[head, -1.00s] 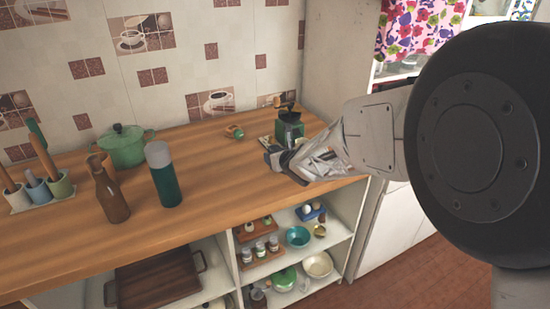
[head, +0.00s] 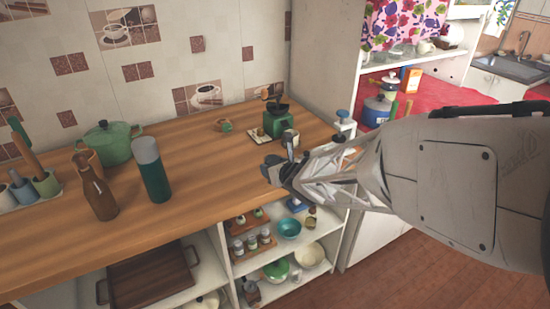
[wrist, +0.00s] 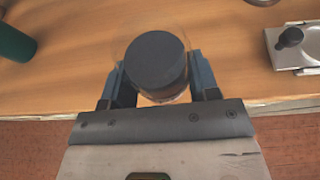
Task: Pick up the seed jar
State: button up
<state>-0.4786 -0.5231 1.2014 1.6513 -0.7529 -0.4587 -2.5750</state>
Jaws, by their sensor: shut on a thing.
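My gripper (wrist: 153,85) is shut on the seed jar (wrist: 157,62), a round clear jar with a dark grey lid. In the wrist view the lid faces the camera and a finger stands at each side of the jar. In the head view my gripper (head: 278,170) is by the front edge of the wooden counter, in front of the green grinder. There the jar is mostly hidden by my gripper. I cannot tell whether the jar's base touches the counter.
A green flask (head: 152,170), a brown bottle (head: 98,188) and a green pot (head: 110,145) stand to the left on the counter (head: 205,180). A green grinder (head: 276,122) stands behind my gripper. Open shelves with bowls and jars lie below. The middle of the counter is clear.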

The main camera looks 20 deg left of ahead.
jog(key=shift+s+d+r, duration=0.1)
jog(key=shift+s+d, duration=0.2)
jog(key=shift+s, duration=0.2)
jog(key=shift+s+d, duration=0.3)
jog(key=shift+s, duration=0.2)
jog(key=shift+w+r, duration=0.1)
jog(key=w+a+r+m+g, duration=0.1)
jog(key=w+r, duration=0.4)
jog(key=w, duration=0.5)
jog(key=w+a+r+m+g, duration=0.1)
jog(key=w+a+r, duration=0.3)
jog(key=w, duration=0.6)
jog(key=w+a+r+m, duration=0.1)
jog(key=w+r, duration=0.4)
jog(key=w, duration=0.6)
jog(key=shift+a+r+g, duration=0.4)
jog(key=shift+a, duration=0.3)
jog(key=shift+s+f+y, duration=0.1)
jog(key=shift+f+y, duration=0.15)
jog(key=shift+y, duration=0.05)
